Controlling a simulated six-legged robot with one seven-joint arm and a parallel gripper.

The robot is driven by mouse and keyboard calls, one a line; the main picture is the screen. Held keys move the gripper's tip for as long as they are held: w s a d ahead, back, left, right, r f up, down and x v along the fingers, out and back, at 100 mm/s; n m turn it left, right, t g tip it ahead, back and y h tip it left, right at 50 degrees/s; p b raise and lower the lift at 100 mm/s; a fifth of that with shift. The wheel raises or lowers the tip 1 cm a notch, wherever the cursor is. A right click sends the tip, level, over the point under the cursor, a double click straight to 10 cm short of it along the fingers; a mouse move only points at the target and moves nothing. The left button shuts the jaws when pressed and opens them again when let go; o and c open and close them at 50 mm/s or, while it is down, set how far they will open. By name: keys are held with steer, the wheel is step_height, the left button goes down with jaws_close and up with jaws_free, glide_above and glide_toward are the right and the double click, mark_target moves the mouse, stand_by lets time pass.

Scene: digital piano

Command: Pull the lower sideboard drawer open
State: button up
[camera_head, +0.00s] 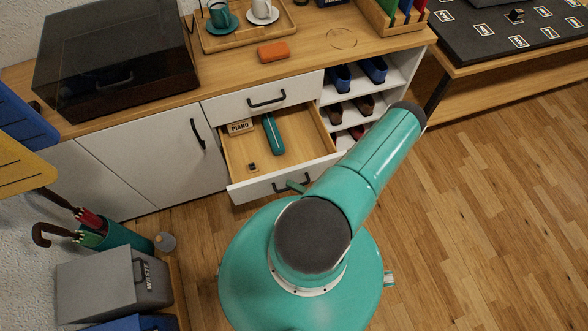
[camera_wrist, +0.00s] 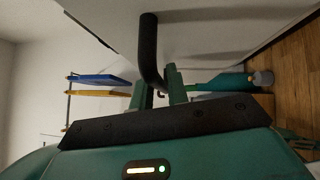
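The sideboard's lower drawer (camera_head: 240,191) stands well out in the head view, its inside showing. Its front has a black bar handle (camera_head: 282,184); this handle (camera_wrist: 148,45) is close up in the wrist view. My gripper (camera_wrist: 160,88) is at the handle, with its two teal fingers on either side of the bar's near end. The fingers seem closed around it, though the contact is partly hidden. In the head view my arm covers most of the gripper; a teal finger (camera_head: 295,186) shows by the handle. The upper drawer (camera_head: 262,99) is shut.
In the drawer lie a teal case (camera_head: 273,134), a PIANO box (camera_head: 240,127) and a small dark item (camera_head: 252,167). An umbrella stand (camera_head: 125,239) and grey waste bin (camera_head: 110,282) stand at left. Open shoe shelves (camera_head: 347,112) adjoin the drawers. Floor at right is clear.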

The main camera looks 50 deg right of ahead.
steer(key=shift+o, duration=1.2)
steer(key=v, duration=1.4)
steer(key=shift+r, duration=0.1)
